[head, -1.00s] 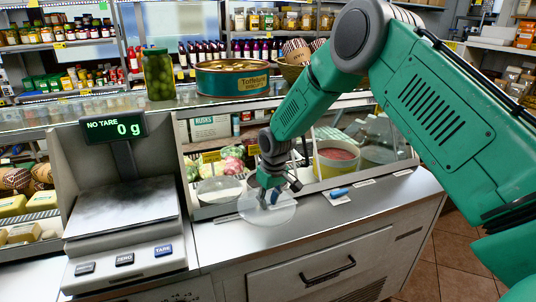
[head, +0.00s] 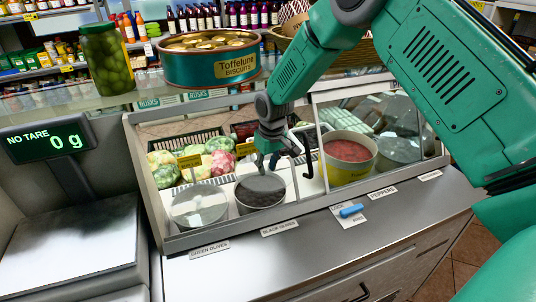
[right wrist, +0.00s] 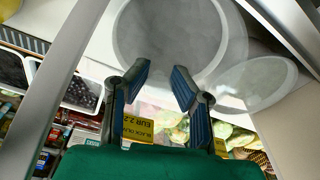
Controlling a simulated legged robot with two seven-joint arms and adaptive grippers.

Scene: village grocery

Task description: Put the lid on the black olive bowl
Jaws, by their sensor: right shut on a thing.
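The black olive bowl (head: 268,208) stands in the glass-fronted counter case, behind the label reading black olives. My right gripper (head: 268,166) is directly over it, pointing down. A clear, round lid (head: 260,188) is at the bowl's mouth under the fingers, and the dark contents show dimly through it. In the right wrist view the lid (right wrist: 180,30) is a large pale disc beyond my right fingertips (right wrist: 162,74). The fingers are shut on the lid; its grip point is hard to make out. I cannot tell whether the lid rests on the rim. My left gripper is not in view.
A lidded green olive bowl (head: 199,208) stands close on the left. A tub of red peppers (head: 348,158) stands to the right past a divider. The front glass edge and a blue-handled thing (head: 351,211) are nearer. A biscuit tin (head: 208,60) sits on the glass top.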

